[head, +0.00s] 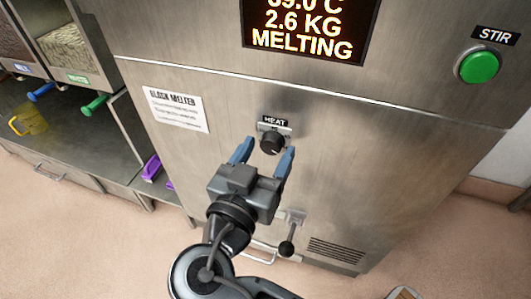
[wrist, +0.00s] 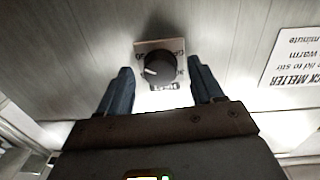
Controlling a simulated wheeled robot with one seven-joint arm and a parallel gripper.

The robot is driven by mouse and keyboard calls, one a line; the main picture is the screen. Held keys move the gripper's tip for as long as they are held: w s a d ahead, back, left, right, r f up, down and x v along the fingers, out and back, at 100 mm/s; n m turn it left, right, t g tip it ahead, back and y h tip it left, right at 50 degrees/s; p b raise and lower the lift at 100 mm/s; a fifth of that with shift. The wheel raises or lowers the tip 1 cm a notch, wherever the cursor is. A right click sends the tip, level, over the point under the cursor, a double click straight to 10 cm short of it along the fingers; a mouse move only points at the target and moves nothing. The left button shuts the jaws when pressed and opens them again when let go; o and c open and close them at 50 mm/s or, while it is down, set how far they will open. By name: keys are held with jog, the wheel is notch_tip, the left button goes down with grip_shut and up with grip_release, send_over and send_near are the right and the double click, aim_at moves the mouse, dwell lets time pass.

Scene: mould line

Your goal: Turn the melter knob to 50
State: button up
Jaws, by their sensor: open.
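The black melter knob (head: 271,143) sits on a small plate under a HEAT label on the steel melter front (head: 370,130). In the wrist view the knob (wrist: 158,66) shows upside down, with a white pointer mark toward its left side; the numbers around it are too small to read surely. My gripper (head: 263,157) is open, with one blue finger on each side of the knob. In the wrist view a gap shows between the knob and each finger, and the fingertips stop close to the knob's level.
A display (head: 308,28) above reads 2.6 KG MELTING, its top line cut off. A green STIR button (head: 480,65) is at upper right. A lever valve (head: 288,240) sticks out below the knob. A paper sign (head: 176,109) is at left, beside a shelf with bins.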

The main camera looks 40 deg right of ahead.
jog(key=p+v, duration=0.1)
jog(key=v, duration=0.6)
jog(key=shift+s+a+p, duration=0.2)
jog(key=shift+a+p, duration=0.15)
